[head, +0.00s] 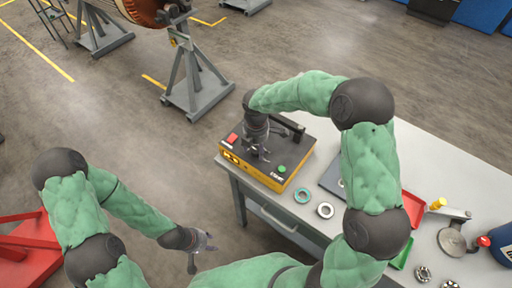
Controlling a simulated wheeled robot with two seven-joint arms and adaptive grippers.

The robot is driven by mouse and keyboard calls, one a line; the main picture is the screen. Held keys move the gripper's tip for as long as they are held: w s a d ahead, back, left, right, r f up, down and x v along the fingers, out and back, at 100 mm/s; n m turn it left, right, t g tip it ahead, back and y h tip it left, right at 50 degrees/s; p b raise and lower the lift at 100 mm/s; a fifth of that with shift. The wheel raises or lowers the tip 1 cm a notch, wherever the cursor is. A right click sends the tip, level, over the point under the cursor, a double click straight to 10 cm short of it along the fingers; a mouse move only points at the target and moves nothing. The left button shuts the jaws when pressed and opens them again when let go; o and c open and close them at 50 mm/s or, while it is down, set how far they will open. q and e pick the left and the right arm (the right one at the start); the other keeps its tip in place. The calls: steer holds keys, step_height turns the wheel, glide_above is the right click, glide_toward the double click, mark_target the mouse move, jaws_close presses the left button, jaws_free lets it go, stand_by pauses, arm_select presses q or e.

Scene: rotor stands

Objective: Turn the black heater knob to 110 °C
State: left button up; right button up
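The heater (284,176) is a yellow and black box on the near left corner of the grey table. I cannot read a temperature or tell whether the fingers touch anything. My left gripper (211,242) is open and empty, low beside the table over the floor.
Two rings (325,210) lie in front of the heater on the table (432,156). A dark plate, a red tray (412,207), a green tray (402,255) and a metal stand (452,240) are to the right. A grey rotor stand (195,92) is on the floor behind.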

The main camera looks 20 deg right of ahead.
steer(key=c, duration=0.9)
